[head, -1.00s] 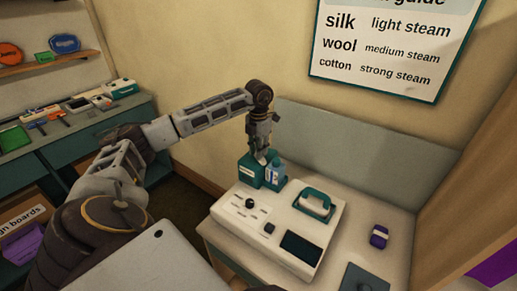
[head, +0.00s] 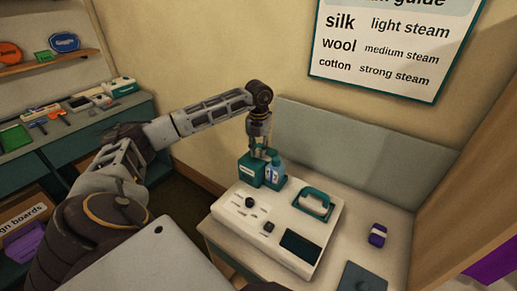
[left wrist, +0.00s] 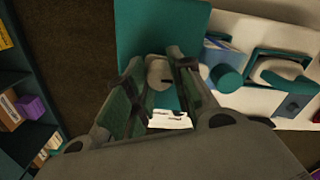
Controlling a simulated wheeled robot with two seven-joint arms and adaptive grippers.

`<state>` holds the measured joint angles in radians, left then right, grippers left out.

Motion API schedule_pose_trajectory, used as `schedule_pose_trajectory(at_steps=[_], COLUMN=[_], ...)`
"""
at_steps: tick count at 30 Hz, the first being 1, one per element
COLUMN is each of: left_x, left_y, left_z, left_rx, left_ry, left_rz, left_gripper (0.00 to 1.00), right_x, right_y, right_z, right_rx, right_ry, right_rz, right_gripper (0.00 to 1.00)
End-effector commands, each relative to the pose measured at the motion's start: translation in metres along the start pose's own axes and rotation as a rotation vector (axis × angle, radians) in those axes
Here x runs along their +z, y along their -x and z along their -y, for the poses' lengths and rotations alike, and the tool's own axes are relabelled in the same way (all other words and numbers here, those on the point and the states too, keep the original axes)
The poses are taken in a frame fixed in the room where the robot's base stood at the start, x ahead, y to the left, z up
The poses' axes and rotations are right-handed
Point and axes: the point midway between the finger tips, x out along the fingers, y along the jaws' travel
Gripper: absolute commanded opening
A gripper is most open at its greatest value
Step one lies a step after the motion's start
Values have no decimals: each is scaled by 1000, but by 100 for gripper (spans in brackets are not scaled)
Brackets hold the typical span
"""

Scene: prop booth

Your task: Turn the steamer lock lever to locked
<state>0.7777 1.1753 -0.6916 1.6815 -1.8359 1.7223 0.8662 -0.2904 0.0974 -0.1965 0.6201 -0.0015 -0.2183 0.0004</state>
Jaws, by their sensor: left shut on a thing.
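The teal box (head: 249,171) with a white label stands at the back left of the white console, against the wall side. My left gripper (head: 263,154) points down onto its top. In the left wrist view my gripper (left wrist: 158,64) has its two fingers on either side of a pale grey lever (left wrist: 158,75) on the teal box (left wrist: 165,25), and is shut on it. The white label (left wrist: 170,119) shows below the lever; its words are too small to read. In the head view the fingers hide the lever. My right gripper is not in view.
The white console (head: 280,228) holds a teal-handled iron (head: 314,204), dark knobs and a dark screen. A purple item (head: 378,235) lies on the table's right. A steam guide (head: 385,45) hangs above.

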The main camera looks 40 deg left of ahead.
Motion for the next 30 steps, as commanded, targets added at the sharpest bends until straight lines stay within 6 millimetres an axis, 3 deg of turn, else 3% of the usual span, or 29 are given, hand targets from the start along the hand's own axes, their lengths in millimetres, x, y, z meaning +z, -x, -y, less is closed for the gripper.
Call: schedule_pose_trajectory(at_steps=[13,14,18,30], left_x=[1,1,1,0], left_y=[1,1,1,2], left_z=[0,0,0,0], left_rx=[-1,-1,-1,0], left_ry=[13,12,12,10], left_rz=[4,3,2,1], left_gripper=[0,27,45,47], right_x=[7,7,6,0], right_y=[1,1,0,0], right_z=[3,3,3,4], right_rx=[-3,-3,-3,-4], right_ry=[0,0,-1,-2], right_rz=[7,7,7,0], right_gripper=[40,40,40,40])
